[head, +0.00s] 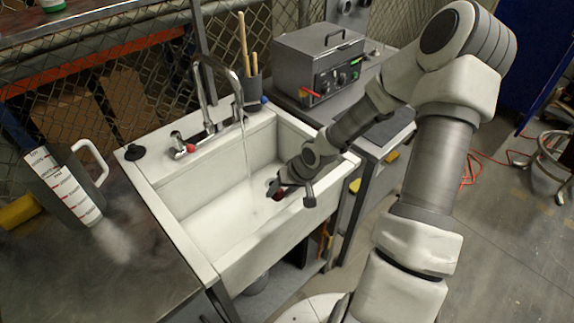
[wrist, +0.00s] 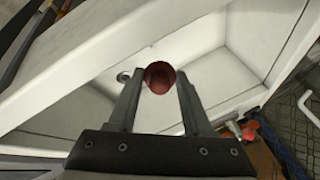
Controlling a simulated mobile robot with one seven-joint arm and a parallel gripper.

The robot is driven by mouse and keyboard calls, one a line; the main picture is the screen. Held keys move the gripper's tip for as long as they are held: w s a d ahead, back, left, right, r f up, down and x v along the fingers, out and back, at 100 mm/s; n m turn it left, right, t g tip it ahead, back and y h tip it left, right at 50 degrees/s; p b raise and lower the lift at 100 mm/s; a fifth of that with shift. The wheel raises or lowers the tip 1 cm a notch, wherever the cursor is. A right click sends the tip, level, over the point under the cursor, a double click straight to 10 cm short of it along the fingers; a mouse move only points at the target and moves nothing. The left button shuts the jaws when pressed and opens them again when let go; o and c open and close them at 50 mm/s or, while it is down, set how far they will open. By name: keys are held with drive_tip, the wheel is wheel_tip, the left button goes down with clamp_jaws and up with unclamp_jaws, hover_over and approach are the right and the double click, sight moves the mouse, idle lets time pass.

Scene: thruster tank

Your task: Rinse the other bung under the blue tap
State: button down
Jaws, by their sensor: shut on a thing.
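My gripper (head: 284,188) is shut on a dark red bung (head: 278,195), low over the right part of the sink (head: 205,265). In the wrist view the bung (wrist: 159,77) sits between the two fingertips (wrist: 158,84), above the white basin. The spout (head: 208,80) pours a thin stream of water (head: 247,155) into the sink, left of my gripper. The blue tap (head: 264,100) is behind the spout to the right, and the red tap (head: 190,148) to its left. A black bung (head: 135,152) rests on the sink's back left corner.
A grey jug (head: 72,190) stands on the metal counter (head: 110,265) at left. A holder (head: 252,92) with wooden-handled tools is behind the sink. A grey box with dials (head: 318,65) stands on the bench at right. The sink walls surround my gripper.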

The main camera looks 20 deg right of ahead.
sight(279, 192)
drive_tip(key=shift+s+d+r+m+t+y+p, duration=0.1)
drive_tip(key=shift+d+r+m+t+y+p, duration=0.1)
drive_tip(key=shift+r+t+p, duration=0.2)
drive_tip(key=shift+s+d+r+m+t+y+p, duration=0.1)
drive_tip(key=shift+r+m+t+y+p, duration=0.1)
drive_tip(key=shift+r+t+p, duration=0.15)
drive_tip(key=shift+s+r+m+t+y+p, duration=0.15)
drive_tip(key=shift+r+m+t+y+p, duration=0.15)
drive_tip(key=shift+r+t+p, duration=0.45)
wheel_tip(279, 192, up, 7)
drive_tip(key=m+t+b, duration=0.2)
drive_tip(key=t+b, duration=0.1)
drive_tip(key=t, duration=0.2)
drive_tip(key=shift+s+b, duration=0.15)
drive_tip(key=shift+b, duration=0.2)
drive_tip(key=b, duration=0.5)
drive_tip(key=shift+w+a+f, duration=0.25)
drive_tip(key=shift+w+a, duration=0.15)
drive_tip(key=w+a+f+b, duration=0.2)
drive_tip(key=w+a+b, duration=0.2)
drive_tip(key=w, duration=0.6)
drive_tip(key=shift+w+b, duration=0.15)
drive_tip(key=shift+b, duration=0.15)
drive_tip(key=shift+a, duration=0.1)
drive_tip(key=shift+p, duration=0.55)
idle(2.5)
